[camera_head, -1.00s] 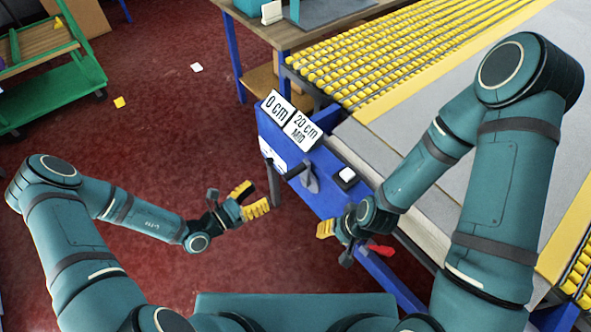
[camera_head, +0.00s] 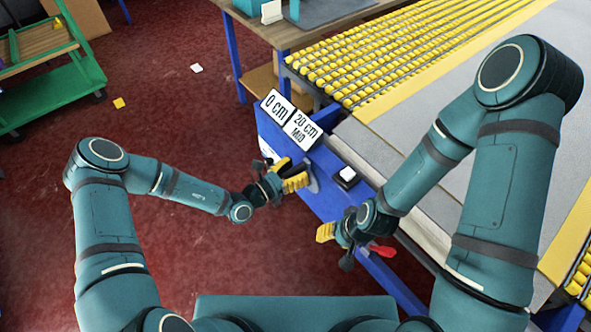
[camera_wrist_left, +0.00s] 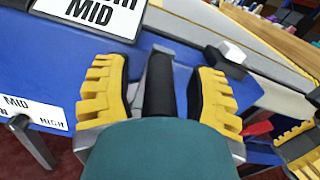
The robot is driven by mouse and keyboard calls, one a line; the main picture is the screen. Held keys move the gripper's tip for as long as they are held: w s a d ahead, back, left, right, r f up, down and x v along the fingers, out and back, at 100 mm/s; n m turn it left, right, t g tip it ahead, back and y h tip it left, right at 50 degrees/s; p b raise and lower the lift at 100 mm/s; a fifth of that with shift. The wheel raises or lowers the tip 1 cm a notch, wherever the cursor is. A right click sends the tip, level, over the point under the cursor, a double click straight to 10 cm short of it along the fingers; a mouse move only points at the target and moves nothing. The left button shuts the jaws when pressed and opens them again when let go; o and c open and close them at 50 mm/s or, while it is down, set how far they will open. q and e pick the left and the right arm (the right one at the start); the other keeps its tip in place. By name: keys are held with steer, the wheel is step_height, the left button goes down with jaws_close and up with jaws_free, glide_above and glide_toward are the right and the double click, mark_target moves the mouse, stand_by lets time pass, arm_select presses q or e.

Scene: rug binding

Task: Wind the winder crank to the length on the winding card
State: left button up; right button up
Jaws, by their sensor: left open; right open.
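The winding cards read "0 cm" (camera_head: 276,106) and "20 cm MID" (camera_head: 302,131) and stand on the blue winder (camera_head: 328,195). The crank's dark handle (camera_wrist_left: 159,86) shows in the left wrist view between the yellow fingers of my left gripper (camera_wrist_left: 157,95). That gripper is open, with a finger on each side of the handle; contact cannot be told. In the head view my left gripper (camera_head: 283,175) hides most of the crank. My right gripper (camera_head: 334,238) is open near the winder's front, left of a red handle (camera_head: 382,251).
A black block with a white top (camera_head: 347,175) sits on the winder beside the crank. A label with "MID" and "HIGH" (camera_wrist_left: 32,112) is on its side. The table with yellow rollers (camera_head: 390,50) lies behind. Red floor (camera_head: 180,260) is open to the left.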

arm_select(q)
jaws_close()
steer(key=shift+s+d+m, duration=0.25)
steer(key=shift+m, duration=0.15)
